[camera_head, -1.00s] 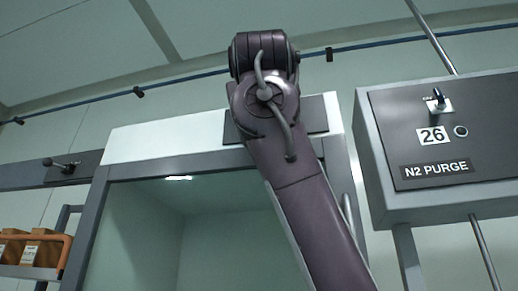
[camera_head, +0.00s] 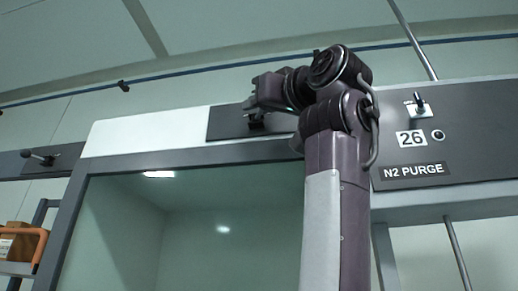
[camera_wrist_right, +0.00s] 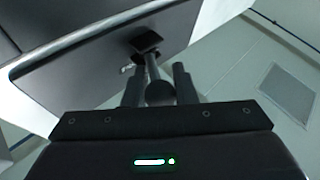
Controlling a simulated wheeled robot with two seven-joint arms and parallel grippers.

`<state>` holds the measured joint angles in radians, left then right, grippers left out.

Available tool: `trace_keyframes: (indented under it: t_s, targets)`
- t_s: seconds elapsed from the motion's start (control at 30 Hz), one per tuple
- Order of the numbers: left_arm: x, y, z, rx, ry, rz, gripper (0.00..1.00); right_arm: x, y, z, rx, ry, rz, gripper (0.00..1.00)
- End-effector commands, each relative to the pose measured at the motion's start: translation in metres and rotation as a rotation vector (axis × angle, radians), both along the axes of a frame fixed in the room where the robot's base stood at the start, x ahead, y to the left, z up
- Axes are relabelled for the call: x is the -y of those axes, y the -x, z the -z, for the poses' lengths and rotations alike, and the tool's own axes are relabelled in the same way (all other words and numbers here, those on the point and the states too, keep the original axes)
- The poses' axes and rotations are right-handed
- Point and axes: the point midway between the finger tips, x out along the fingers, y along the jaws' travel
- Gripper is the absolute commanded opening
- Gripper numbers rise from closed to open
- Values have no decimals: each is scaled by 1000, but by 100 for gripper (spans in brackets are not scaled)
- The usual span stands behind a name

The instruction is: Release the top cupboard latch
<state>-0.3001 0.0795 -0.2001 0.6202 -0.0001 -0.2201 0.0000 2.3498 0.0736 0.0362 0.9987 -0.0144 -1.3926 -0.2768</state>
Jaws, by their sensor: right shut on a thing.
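The top cupboard latch has a dark backing plate (camera_head: 226,122) on the white panel above the cupboard opening. In the right wrist view its dark pivot block (camera_wrist_right: 147,44) shows, with a lever ending in a round knob (camera_wrist_right: 160,93). My right gripper (camera_head: 256,112) is up at this plate. In the wrist view its two fingers (camera_wrist_right: 159,82) stand either side of the lever and knob, shut on the lever. In the head view the gripper and wrist hide most of the lever. My left gripper is in neither view.
A grey N2 PURGE box (camera_head: 445,135) with a small switch stands close right of my right arm. Another lever (camera_head: 40,158) sits on a plate at far left. Brown boxes (camera_head: 20,240) sit on a rack at lower left. The cupboard interior (camera_head: 215,240) looks empty.

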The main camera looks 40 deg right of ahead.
Motion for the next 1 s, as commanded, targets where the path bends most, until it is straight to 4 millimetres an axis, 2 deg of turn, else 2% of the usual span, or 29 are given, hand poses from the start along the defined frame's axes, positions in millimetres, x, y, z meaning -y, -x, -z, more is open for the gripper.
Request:
trace_keyframes:
  t_s: [0.4,0.43,0.5,0.77,0.87,1.0]
  targets:
    - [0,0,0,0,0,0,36,1,0,-1,1,-2,-6,2]
    - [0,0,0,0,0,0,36,1,0,-1,1,-1,-6,27]
    - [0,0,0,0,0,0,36,1,0,-1,1,-1,-6,34]
    - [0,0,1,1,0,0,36,1,1,0,1,-1,-6,34]
    - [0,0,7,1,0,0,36,0,9,5,4,-1,-6,34]
    - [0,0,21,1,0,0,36,0,30,16,4,0,-5,34]
